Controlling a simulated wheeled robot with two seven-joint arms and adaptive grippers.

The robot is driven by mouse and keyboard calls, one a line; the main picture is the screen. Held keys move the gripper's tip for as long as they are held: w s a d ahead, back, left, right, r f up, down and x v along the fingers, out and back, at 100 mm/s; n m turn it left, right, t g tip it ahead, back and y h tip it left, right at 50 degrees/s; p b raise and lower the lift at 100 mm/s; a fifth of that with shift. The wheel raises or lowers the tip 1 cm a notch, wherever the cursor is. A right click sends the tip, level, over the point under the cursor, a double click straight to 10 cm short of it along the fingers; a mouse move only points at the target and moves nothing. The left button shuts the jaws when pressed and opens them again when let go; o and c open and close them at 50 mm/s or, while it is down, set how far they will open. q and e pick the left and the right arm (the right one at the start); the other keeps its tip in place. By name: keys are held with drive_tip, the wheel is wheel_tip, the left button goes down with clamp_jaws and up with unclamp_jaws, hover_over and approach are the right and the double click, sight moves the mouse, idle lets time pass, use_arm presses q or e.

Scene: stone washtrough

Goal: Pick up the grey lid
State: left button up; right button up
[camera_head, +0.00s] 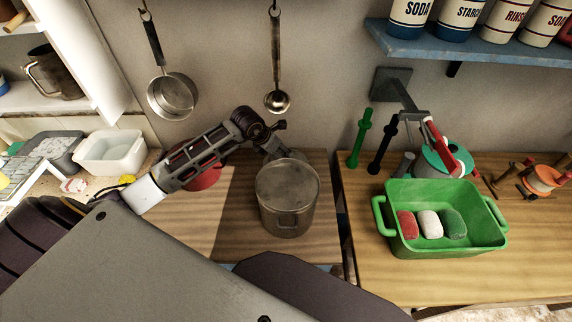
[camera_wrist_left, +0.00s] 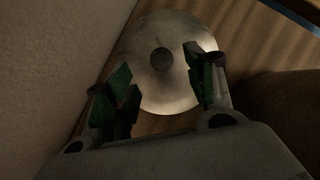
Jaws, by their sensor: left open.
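The grey lid (camera_wrist_left: 168,95) is a round, dull metal disc with a dark knob (camera_wrist_left: 162,60) at its centre in the left wrist view. My right gripper is not in view.
The wall is close behind the pot. A red bowl (camera_head: 207,178) sits behind my left arm. A pan (camera_head: 173,97) and ladle (camera_head: 277,101) hang above. A green tub (camera_head: 398,247) with soap bars stands on the right counter (camera_head: 375,277), across a narrow gap.

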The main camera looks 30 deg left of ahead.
sight(286, 157)
use_arm(q)
drive_tip(key=shift+f, duration=0.1)
idle(0.3)
drive_tip(key=shift+p+x, duration=0.45)
drive_tip(key=shift+x, duration=2.1)
drive_tip(key=shift+w+d, duration=0.1)
drive_tip(key=shift+c, duration=0.5)
clamp_jaws()
